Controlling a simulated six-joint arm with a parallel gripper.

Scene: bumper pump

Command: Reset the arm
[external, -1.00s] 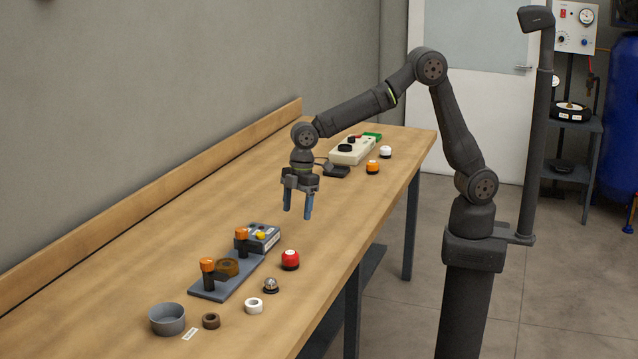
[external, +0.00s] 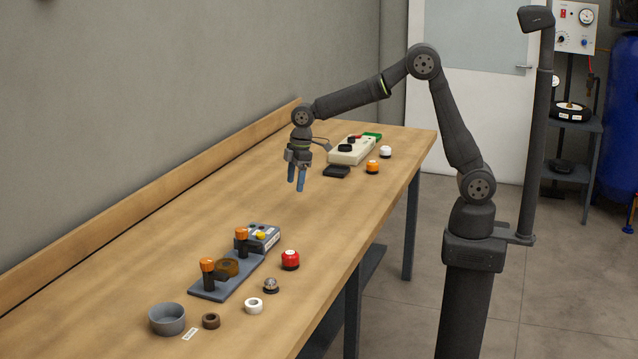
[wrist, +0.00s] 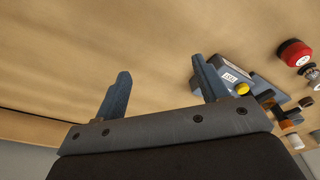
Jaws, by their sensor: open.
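My gripper (external: 296,184) is open and empty. It hangs above the middle of the wooden table, fingers pointing down, with bare tabletop below it. In the wrist view its two blue fingers (wrist: 160,90) stand apart with only table between them. My arm reaches over the table from the stand at the right, bent at the elbow.
A grey fixture (external: 215,288) with orange-topped posts and a grey box (external: 265,238) stand in front. Near them are a red-topped button (external: 290,260), a white ring (external: 254,306), a brown ring (external: 211,321) and a grey bowl (external: 167,320). A beige device (external: 352,150) stands behind.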

